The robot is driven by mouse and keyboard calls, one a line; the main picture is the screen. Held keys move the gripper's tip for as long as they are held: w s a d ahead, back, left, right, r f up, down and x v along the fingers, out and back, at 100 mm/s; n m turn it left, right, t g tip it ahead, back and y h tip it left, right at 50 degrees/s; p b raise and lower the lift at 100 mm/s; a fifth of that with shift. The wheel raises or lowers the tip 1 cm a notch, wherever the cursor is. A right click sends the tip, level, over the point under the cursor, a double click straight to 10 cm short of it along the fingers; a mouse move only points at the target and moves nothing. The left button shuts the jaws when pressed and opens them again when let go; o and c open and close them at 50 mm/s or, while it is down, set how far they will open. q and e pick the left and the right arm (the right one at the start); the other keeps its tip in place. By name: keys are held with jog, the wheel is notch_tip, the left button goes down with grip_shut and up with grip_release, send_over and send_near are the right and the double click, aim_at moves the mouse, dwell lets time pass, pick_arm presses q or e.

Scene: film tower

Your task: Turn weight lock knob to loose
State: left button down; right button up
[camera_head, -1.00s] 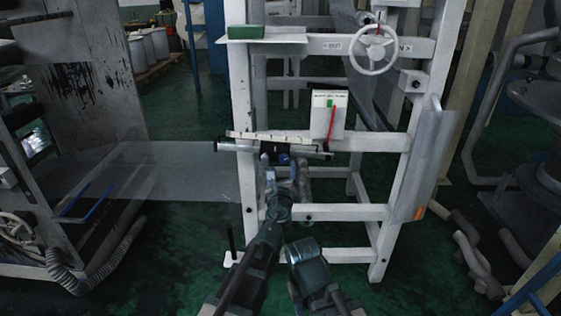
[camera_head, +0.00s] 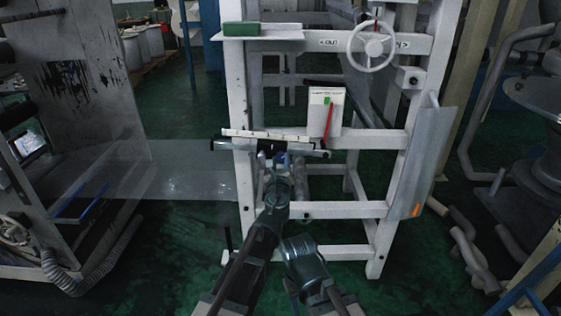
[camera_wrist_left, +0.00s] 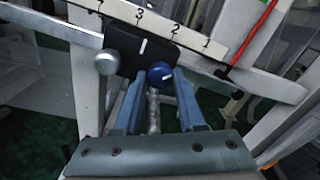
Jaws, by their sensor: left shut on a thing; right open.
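The weight lock knob appears to be the round blue knob (camera_wrist_left: 159,75) with a white mark, on a black plate (camera_wrist_left: 140,47) below a numbered white scale. In the head view the blue knob (camera_head: 283,158) shows small at the rail of the white frame. My left gripper (camera_wrist_left: 160,82) is shut on the blue knob, one blue-grey finger on each side. In the head view my left gripper (camera_head: 279,168) reaches up to the rail. My right gripper (camera_head: 300,246) is lower, apart from the frame; its fingers are hard to make out.
A silver knob (camera_wrist_left: 107,62) sits close left of the blue knob. The white frame (camera_head: 240,100) carries a handwheel (camera_head: 371,46), a white box with a red lever (camera_head: 326,112) and a green block (camera_head: 242,29). A clear film sheet (camera_head: 190,170) spans left.

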pick_arm(q)
jog(key=shift+n, duration=0.3)
jog(key=n, duration=0.3)
jog(key=shift+n, duration=0.4)
jog(key=n, duration=0.4)
jog(key=shift+n+b, duration=0.3)
jog(key=n, duration=0.4)
jog(key=shift+n, duration=0.3)
jog(key=shift+n+y, duration=0.3)
jog(key=shift+n, duration=2)
jog(key=c, duration=0.5)
grip_release()
